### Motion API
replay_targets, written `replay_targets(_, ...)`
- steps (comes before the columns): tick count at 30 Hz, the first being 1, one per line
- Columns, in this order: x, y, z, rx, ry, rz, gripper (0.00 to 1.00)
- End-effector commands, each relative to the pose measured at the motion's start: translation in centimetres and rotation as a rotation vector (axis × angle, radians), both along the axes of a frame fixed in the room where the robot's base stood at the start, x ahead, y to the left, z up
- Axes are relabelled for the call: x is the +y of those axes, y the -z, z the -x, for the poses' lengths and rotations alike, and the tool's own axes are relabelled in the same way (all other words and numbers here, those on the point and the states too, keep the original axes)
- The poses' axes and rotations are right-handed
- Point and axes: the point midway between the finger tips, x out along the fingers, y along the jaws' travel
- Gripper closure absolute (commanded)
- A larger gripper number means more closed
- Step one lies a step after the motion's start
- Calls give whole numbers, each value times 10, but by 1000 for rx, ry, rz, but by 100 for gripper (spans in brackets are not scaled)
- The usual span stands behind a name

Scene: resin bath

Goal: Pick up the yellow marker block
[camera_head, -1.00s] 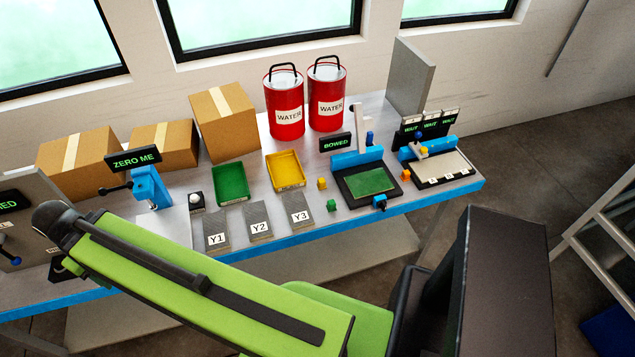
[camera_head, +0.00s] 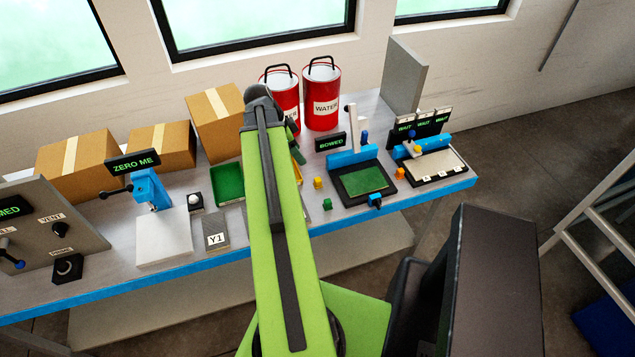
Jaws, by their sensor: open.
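A small yellow block (camera_head: 317,183) stands on the grey bench top, just right of my raised arm and left of the green-matted press station. It is upright and clear of the things around it. A small green block (camera_head: 327,204) sits nearer the bench's front edge. A second small yellow-orange block is at the right side of the press station (camera_head: 365,182). My green arm reaches up across the middle of the picture, its far joint near the red water cans.
Two red water cans (camera_head: 322,97) and cardboard boxes (camera_head: 78,166) stand at the back. A green tray (camera_head: 228,183) is left of my arm; the yellow tray is mostly hidden behind it. The Y1 plate (camera_head: 215,235) and a white-plated station (camera_head: 164,240) stand farther left.

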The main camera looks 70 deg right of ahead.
Motion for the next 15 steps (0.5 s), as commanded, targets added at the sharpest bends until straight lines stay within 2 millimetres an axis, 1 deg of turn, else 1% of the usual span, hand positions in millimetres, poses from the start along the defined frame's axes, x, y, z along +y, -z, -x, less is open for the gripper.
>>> replay_targets(1, -1, 9, 1, 0, 0, 0, 47)
replay_targets(5, -6, 34, 7, -1, -1, -1, 47)
replay_targets(9, -13, 65, 16, 0, -2, -1, 47)
replay_targets(15, -24, 105, 29, -1, -3, -1, 47)
